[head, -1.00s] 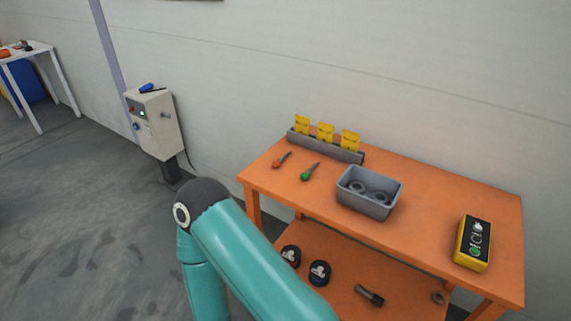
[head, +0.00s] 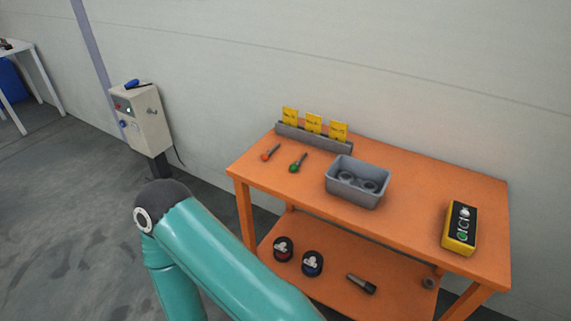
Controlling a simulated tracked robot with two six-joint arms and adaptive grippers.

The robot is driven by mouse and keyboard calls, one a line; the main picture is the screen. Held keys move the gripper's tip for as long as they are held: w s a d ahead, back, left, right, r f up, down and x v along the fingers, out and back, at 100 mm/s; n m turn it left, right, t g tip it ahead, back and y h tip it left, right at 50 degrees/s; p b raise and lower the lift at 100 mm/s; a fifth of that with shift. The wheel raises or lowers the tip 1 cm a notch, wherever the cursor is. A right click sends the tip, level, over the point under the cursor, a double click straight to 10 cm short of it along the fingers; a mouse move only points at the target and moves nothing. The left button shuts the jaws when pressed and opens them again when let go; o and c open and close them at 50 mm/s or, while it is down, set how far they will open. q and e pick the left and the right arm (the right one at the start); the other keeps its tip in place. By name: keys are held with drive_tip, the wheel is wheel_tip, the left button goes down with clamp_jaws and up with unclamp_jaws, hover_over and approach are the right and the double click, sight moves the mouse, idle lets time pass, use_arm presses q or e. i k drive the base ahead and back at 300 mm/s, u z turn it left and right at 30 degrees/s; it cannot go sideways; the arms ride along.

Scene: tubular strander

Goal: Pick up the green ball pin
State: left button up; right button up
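The green ball pin (head: 298,163) lies on the orange table top, with its green ball toward the front and its dark shank pointing back right. It is left of the grey bin and in front of the grey card rack. A similar pin with an orange-red ball (head: 269,153) lies to its left. A teal arm of mine crosses the lower left of the head view, in front of the table. Neither of my grippers shows in this view.
The orange table (head: 420,195) also bears a grey bin (head: 357,182) with rings, a rack (head: 315,137) with yellow cards and a yellow control box (head: 460,228). Its lower shelf holds several small parts. A control cabinet (head: 141,118) stands at left. Floor between is clear.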

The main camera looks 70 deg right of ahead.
sight(294, 167)
drive_tip(key=u, duration=0.1)
drive_tip(key=i, duration=2.3)
drive_tip(key=z, duration=2.3)
drive_tip(key=i, duration=0.15)
drive_tip(key=z, duration=1.1)
drive_tip(key=k, duration=0.4)
drive_tip(key=z, duration=0.45)
drive_tip(key=i, duration=1.25)
drive_tip(key=u, duration=0.35)
